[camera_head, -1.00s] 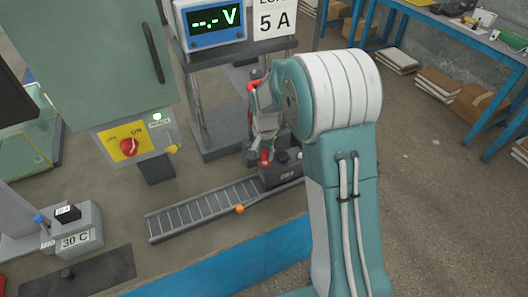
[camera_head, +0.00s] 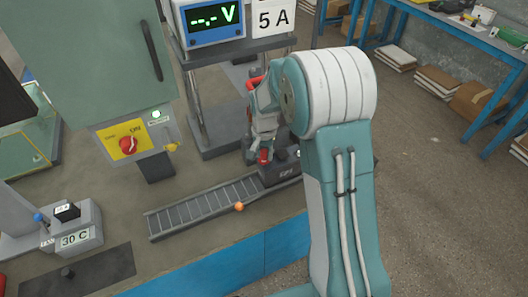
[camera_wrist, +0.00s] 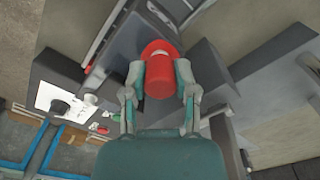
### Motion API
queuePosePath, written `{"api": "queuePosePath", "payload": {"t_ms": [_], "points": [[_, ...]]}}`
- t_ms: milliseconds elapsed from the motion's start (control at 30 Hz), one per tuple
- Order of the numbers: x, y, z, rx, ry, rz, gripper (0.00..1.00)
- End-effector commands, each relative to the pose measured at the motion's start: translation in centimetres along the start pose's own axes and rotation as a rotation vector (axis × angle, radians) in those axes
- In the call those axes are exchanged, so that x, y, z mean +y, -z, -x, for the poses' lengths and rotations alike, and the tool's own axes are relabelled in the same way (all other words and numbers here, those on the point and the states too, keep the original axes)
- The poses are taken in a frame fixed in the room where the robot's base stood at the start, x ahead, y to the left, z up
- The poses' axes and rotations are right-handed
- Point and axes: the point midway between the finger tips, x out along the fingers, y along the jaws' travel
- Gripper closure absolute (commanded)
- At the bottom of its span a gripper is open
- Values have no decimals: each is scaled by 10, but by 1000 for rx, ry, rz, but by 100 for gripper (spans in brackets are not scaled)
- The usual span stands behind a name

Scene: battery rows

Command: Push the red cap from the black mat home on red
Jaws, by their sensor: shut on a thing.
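The red cap (camera_wrist: 158,78) is between the two fingers of my gripper (camera_wrist: 160,88) in the wrist view, and the fingers are shut on it. In the head view my gripper (camera_head: 262,152) is low over the left end of the dark battery (camera_head: 284,170), with the red cap (camera_head: 265,156) at its tip. The cap is at or just above the battery top. The post under it is hidden, so I cannot tell whether they touch. The black mat (camera_head: 112,268) lies at the lower left with a small black cap (camera_head: 67,272) on it.
A roller track (camera_head: 205,208) runs left from the battery, with an orange ball (camera_head: 239,207) on its front edge. A meter (camera_head: 213,20) stands behind. A green cabinet with a red switch (camera_head: 129,145) and a 30 C block (camera_head: 78,238) are at left.

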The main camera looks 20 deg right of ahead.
Motion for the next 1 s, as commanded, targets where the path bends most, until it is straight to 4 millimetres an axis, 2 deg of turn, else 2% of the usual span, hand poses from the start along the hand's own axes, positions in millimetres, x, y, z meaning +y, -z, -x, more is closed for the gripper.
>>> {"api": "queuePosePath", "payload": {"t_ms": [1000], "points": [[0, 0, -7, -1, -1, 0, 83]]}}
